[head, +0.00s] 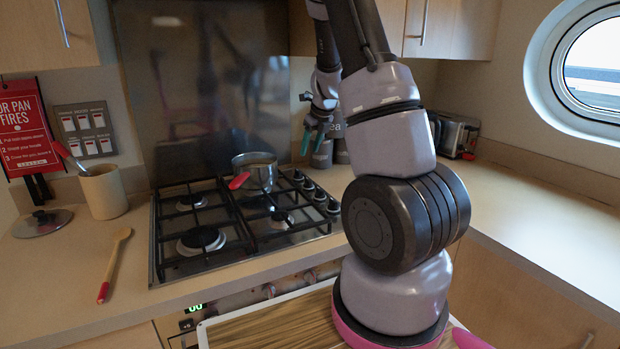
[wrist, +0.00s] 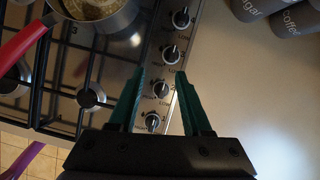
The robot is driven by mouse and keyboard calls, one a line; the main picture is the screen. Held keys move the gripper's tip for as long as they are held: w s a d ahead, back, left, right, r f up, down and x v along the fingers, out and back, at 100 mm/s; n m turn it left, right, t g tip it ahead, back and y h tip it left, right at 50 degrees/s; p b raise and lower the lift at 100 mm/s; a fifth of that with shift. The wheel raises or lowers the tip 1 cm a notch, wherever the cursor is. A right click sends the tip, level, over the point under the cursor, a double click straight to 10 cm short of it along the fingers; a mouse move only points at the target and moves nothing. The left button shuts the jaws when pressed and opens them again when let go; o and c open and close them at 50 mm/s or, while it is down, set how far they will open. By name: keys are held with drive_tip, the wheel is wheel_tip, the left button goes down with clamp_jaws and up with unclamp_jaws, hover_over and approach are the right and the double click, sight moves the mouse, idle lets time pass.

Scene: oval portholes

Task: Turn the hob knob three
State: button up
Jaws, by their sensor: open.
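The hob knobs stand in a row along the right edge of the hob. Knob three (wrist: 170,53), black and silver, shows in the wrist view just beyond my fingertips; in the head view it appears to be the second from the back (head: 308,185). Knob two (wrist: 160,90) lies between my fingers in the picture, and knob one (wrist: 152,122) is nearer my palm. My gripper (wrist: 161,72) has teal fingers, spread apart and empty. In the head view my gripper (head: 313,146) hangs above the back right of the hob, clear of the knobs.
A saucepan (head: 262,172) with a red handle stands on a back burner, left of the knobs. Canisters (head: 322,153) stand behind my gripper, with a toaster (head: 457,135) farther right. A wooden spoon (head: 113,262) lies at the left. The right counter (head: 540,220) is clear.

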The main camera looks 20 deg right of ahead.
sight(309, 179)
drive_tip(key=w+f, duration=0.1)
drive_tip(key=f, duration=0.3)
drive_tip(key=w+d+f+m, duration=0.1)
drive_tip(key=w+f, duration=0.1)
drive_tip(key=f, duration=0.3)
drive_tip(key=w+d+f+m, duration=0.1)
drive_tip(key=w+f, duration=0.1)
drive_tip(key=f, duration=0.2)
drive_tip(key=shift+f+h, duration=0.15)
drive_tip(key=shift+h, duration=0.15)
